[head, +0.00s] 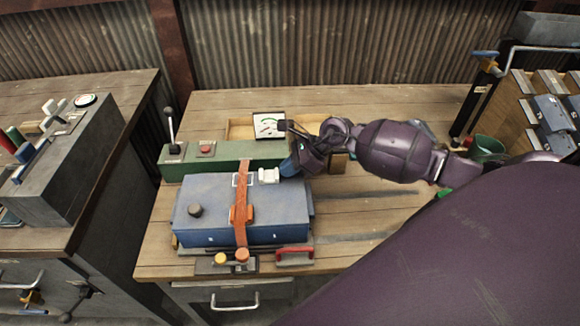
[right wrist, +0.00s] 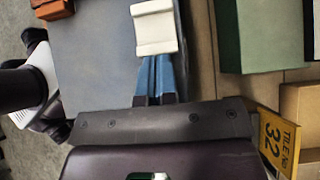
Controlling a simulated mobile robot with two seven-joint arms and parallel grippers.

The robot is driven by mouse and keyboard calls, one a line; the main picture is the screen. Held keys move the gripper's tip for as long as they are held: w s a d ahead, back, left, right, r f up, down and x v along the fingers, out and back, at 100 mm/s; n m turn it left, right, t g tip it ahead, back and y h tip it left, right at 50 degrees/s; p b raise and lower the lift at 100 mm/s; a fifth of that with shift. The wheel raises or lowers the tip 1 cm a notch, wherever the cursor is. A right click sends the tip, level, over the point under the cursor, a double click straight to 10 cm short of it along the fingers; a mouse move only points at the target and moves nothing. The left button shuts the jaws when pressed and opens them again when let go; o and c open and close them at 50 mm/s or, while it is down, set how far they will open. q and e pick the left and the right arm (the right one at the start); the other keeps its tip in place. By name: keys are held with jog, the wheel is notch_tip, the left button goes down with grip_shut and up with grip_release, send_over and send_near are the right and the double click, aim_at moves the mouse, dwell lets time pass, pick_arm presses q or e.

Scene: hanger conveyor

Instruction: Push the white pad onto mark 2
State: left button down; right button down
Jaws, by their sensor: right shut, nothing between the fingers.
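The white pad (head: 268,174) lies on top of the blue case (head: 215,205), near its back right corner. It also shows in the right wrist view (right wrist: 155,28). My right gripper (head: 286,172) is shut and empty, with its blue fingers low over the case at the pad's right side. In the right wrist view the fingertips (right wrist: 157,56) meet or nearly meet the pad's edge; contact is hard to tell. A white-outlined square (head: 236,181) shows by the orange strap, left of the pad; no number on it is readable. My left gripper is not in view.
The orange strap (head: 244,195) with its buckle crosses the case left of the pad. A black knob (head: 195,210) stands further left. A green control box (head: 215,152) with a lever runs behind the case. A yellow tag (right wrist: 275,138) reads 32.

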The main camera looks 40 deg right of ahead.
aim_at(269, 176)
jog(key=w+a, duration=0.1)
jog(key=a, duration=0.1)
jog(key=w+a, duration=0.1)
jog(key=a, duration=0.1)
jog(key=w+a, duration=0.1)
jog(key=shift+w+a+b, duration=0.3)
jog(key=shift+a, duration=0.1)
jog(key=shift+w+a, duration=0.1)
jog(key=shift+a, duration=0.15)
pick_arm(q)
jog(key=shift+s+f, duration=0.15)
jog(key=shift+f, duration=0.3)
pick_arm(e)
jog(key=shift+d, duration=0.1)
